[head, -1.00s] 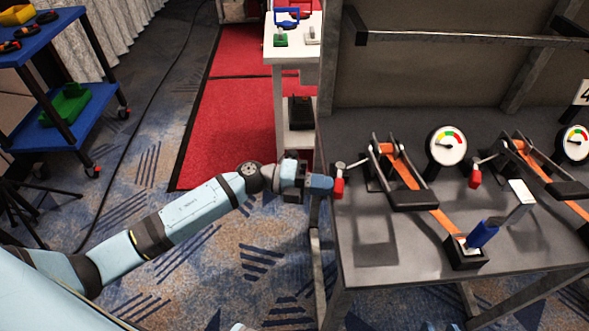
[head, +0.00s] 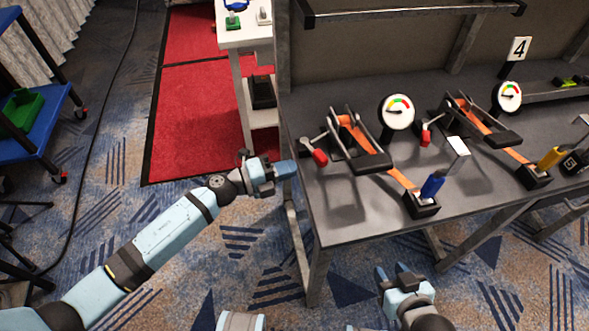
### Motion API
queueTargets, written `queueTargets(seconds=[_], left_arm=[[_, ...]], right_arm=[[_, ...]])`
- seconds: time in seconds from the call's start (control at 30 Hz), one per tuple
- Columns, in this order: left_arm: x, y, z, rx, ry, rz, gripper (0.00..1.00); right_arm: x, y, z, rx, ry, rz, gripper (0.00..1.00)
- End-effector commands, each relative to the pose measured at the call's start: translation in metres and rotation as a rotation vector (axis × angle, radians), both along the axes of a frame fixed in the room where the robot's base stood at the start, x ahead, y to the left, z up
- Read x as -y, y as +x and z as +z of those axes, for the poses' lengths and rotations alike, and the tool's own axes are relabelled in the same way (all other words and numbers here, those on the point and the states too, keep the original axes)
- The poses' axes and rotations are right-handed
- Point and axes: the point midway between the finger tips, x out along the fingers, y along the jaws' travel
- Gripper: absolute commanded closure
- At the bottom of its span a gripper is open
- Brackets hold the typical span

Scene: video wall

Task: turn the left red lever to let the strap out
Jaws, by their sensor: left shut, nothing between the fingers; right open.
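The left red lever (head: 320,157) is at the left end of the dark workbench, on the left ratchet (head: 358,146). Its red grip points down and to the right. An orange strap (head: 400,178) runs from this ratchet to a black block with a blue handle (head: 432,186). My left gripper (head: 290,168) is shut and empty, just left of the lever and apart from it, at the bench's left edge. My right gripper (head: 392,278) is open and empty, low in front of the bench. A second red lever (head: 426,134) sits on the right ratchet (head: 476,122).
Dial gauges (head: 398,110) stand behind the ratchets. A black block with a yellow handle (head: 550,157) is at the right. A white table (head: 243,36) stands behind my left gripper. A blue cart (head: 40,130) is at the far left.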

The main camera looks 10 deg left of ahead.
Motion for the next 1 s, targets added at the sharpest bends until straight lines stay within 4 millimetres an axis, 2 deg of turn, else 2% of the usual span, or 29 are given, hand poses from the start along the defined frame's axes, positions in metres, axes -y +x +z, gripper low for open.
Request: queueTargets(seconds=[0.2,0.4,0.6,1.0], left_arm=[[-0.042,-0.033,-0.001,-0.003,0.002,-0.001,1.00],[-0.069,-0.053,-0.001,-0.002,0.001,0.000,1.00],[-0.079,-0.061,0.000,0.000,0.000,-0.001,1.00],[-0.080,-0.061,0.000,0.000,0.000,-0.001,1.00]], right_arm=[[-0.001,-0.004,0.000,-0.008,0.004,0.000,0.57],[0.000,0.002,0.002,0.001,0.002,-0.001,0.57],[0.000,0.000,0.001,-0.003,0.002,-0.001,0.57],[0.000,-0.001,0.001,-0.005,0.001,-0.001,0.57]])
